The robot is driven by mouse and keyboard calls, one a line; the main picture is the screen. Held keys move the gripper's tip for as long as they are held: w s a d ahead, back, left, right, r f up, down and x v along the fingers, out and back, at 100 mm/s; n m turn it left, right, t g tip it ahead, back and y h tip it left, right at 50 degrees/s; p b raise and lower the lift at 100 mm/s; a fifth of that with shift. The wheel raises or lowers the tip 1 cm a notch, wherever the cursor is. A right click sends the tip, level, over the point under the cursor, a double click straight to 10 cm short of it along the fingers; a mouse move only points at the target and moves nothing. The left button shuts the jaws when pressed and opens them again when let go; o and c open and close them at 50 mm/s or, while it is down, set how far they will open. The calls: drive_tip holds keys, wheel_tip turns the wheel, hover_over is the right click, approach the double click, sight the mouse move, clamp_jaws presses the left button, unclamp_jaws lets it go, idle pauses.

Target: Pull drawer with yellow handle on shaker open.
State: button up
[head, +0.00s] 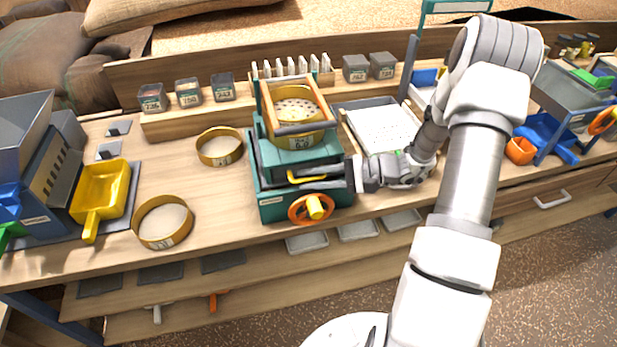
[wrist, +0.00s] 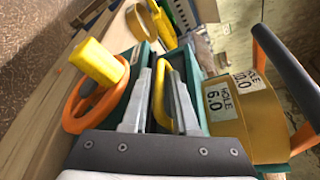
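The teal shaker (head: 262,165) stands on the bench with a round sieve in a wooden frame on top. The yellow drawer handle (head: 305,178) is on its front, above an orange wheel with a yellow knob. My gripper (head: 300,179) comes in from the right, level with the handle. In the wrist view my gripper (wrist: 160,74) has its two fingers apart, and the yellow handle (wrist: 159,92) lies between them.
The orange wheel (wrist: 82,102) with its yellow knob (wrist: 97,63) sits close beside the left finger. A perforated tray (head: 382,128) lies right of the shaker. Loose sieves (head: 163,223) and a yellow scoop (head: 98,190) lie to the left. The bench front edge is just below the shaker.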

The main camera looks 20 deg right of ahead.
drive_tip(key=shift+w+a, duration=0.1)
drive_tip(key=shift+a, duration=0.2)
clamp_jaws()
drive_tip(key=shift+f, duration=0.1)
idle(1.2)
